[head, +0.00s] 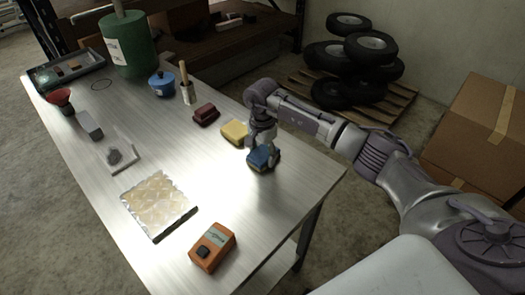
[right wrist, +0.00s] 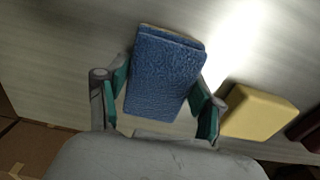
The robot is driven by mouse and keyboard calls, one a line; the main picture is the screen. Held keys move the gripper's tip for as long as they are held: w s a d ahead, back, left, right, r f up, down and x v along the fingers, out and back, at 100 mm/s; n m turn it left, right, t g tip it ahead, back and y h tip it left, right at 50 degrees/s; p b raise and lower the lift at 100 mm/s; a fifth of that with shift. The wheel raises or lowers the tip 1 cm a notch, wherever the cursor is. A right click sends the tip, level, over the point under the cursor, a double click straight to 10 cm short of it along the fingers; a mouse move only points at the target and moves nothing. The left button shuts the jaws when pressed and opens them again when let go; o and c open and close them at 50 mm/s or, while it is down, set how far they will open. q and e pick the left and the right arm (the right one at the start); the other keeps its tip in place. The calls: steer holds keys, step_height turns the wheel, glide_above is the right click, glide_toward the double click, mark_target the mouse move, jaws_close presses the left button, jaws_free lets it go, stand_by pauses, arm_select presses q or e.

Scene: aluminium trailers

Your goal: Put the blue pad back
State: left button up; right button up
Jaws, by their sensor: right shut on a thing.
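The blue pad (head: 264,159) is a small textured block near the right edge of the metal table (head: 130,155). My right gripper (head: 262,146) is above it with its fingers down, shut on the pad. In the right wrist view the blue pad (right wrist: 163,75) sits between the two green-lined fingertips of my right gripper (right wrist: 160,100). I cannot tell whether the pad touches the table or is just above it. My left gripper is not in view.
A yellow pad (head: 234,131) lies close beside my right gripper, and a dark red pad (head: 206,114) lies beyond it. An orange device (head: 212,247) and a quilted tile (head: 158,202) lie nearer. A green canister (head: 128,45) stands at the far end. The table's near right part is clear.

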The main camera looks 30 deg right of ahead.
mark_target(262, 154)
steer(key=shift+f, duration=0.1)
steer(key=o, duration=1.1)
steer(key=shift+r, duration=0.45)
step_height(262, 154, up, 12)
steer(key=b, duration=0.3)
steer(key=shift+f, duration=0.25)
